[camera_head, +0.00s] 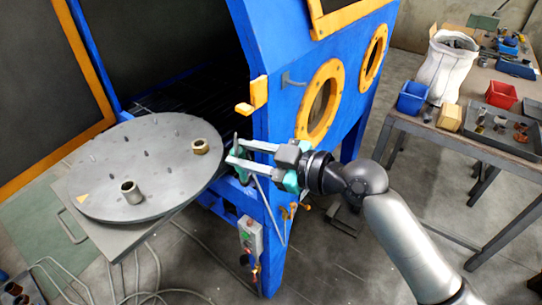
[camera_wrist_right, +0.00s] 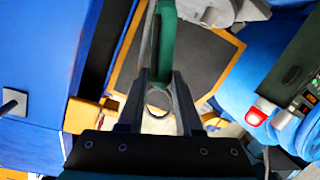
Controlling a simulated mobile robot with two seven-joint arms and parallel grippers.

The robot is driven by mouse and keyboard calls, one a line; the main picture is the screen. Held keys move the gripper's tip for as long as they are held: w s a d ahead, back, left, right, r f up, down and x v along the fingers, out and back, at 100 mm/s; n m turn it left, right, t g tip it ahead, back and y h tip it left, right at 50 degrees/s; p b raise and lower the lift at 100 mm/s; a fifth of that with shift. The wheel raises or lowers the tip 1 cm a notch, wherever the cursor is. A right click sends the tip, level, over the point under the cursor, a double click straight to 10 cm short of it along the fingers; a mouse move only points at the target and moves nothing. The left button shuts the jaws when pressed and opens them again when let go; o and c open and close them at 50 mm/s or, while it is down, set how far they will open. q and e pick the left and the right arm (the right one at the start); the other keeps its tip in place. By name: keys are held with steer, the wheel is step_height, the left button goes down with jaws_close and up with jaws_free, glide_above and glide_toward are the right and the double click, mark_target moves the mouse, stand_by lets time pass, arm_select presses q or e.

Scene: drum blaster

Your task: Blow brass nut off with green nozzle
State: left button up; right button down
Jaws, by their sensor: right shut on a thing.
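The round grey turntable (camera_head: 165,165) sits at the left in the head view. A brass nut (camera_head: 200,146) lies near its right edge. My right gripper (camera_head: 235,152) is just right of the turntable's rim, a short way from the nut. It is shut on the green nozzle (camera_head: 243,173), which is partly hidden by the fingers. In the right wrist view the green nozzle (camera_wrist_right: 165,40) stands out from between the fingertips (camera_wrist_right: 162,80). My left gripper is not in view.
A grey hollow cylinder (camera_head: 132,193) stands on the turntable's front part. The blue cabinet (camera_head: 262,125) with orange-rimmed ports is close behind my right gripper. A workbench (camera_head: 460,135) with bins and a white sack (camera_head: 443,68) is at the right. Cables lie on the floor.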

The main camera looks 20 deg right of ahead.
steer(key=s+a+r+n+t+y, duration=0.1)
steer(key=s+a+n+y, duration=0.15)
steer(key=a, duration=0.35)
steer(key=s+a+r+n+t+y, duration=0.1)
steer(key=a+n, duration=0.3)
steer(key=a, duration=0.2)
arm_select(q)
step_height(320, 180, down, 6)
steer(key=b, duration=0.6)
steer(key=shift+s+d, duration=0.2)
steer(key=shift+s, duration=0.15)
arm_select(e)
steer(key=w+f, duration=0.3)
steer(key=w, duration=0.2)
steer(key=shift+d+f, duration=0.35)
steer(key=shift+d, duration=0.05)
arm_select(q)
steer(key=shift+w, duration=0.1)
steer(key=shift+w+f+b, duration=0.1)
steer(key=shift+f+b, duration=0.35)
arm_select(e)
steer(key=shift+w+d, duration=0.15)
steer(key=shift+w, duration=0.7)
